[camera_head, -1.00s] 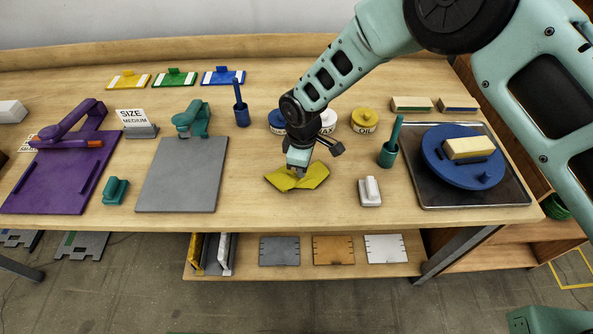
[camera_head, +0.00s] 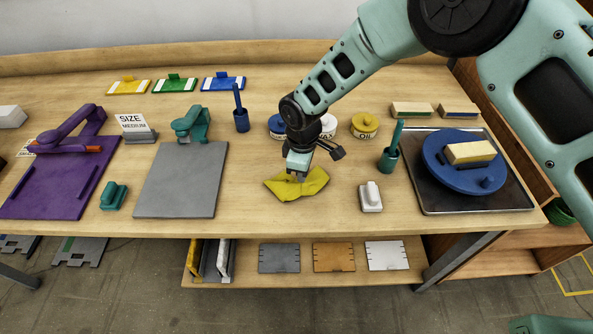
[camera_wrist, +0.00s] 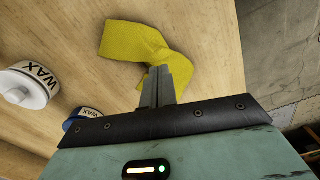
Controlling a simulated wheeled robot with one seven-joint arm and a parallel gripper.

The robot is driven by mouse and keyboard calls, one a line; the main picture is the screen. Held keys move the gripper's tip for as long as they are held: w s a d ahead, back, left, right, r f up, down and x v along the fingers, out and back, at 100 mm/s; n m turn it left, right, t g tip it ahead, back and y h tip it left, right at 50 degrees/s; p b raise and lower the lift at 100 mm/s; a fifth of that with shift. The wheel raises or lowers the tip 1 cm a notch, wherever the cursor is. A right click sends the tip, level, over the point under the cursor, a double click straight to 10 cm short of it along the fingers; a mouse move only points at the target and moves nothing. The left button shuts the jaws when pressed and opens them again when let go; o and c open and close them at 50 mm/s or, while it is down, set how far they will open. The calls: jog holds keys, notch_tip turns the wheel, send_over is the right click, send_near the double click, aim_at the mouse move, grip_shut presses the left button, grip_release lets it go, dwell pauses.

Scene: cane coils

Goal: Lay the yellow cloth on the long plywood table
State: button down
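The yellow cloth (camera_head: 312,184) is creased and bunched at the front middle of the long plywood table (camera_head: 330,217). My gripper (camera_head: 299,175) points down at the cloth's middle, with its fingers close together and the cloth gathered up around the tips. In the wrist view, the fingers of my gripper (camera_wrist: 158,84) meet the pinched part of the cloth (camera_wrist: 135,42). The cloth spreads out on both sides of them. The fingers hide the pinched spot itself. I cannot tell whether the cloth's underside is clear of the table top.
A grey board (camera_head: 181,185) lies left of the cloth. A white block with a handle (camera_head: 370,197) and a teal cup (camera_head: 388,158) stand to its right. Behind my gripper are lidded jars, including OIL (camera_head: 364,127). A dark tray (camera_head: 490,203) holds a blue disc (camera_head: 440,165).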

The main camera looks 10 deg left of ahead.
notch_tip(320, 180, up, 5)
jog(key=shift+f+p, duration=0.1)
jog(key=shift+p, duration=0.75)
jog(key=s+d+r+m+y+b, duration=0.1)
jog(key=s+d+r+m+b, duration=0.15)
jog(key=s+d+r, duration=0.35)
jog(key=s+d+r+m+b, duration=0.25)
jog(key=s+r, duration=0.25)
jog(key=r, duration=0.3)
jog(key=s+d+r+m+b, duration=0.1)
jog(key=s+d+m+b, duration=0.3)
jog(key=s+d, duration=0.9)
jog(key=shift+s, duration=0.35)
jog(key=shift+d, duration=0.1)
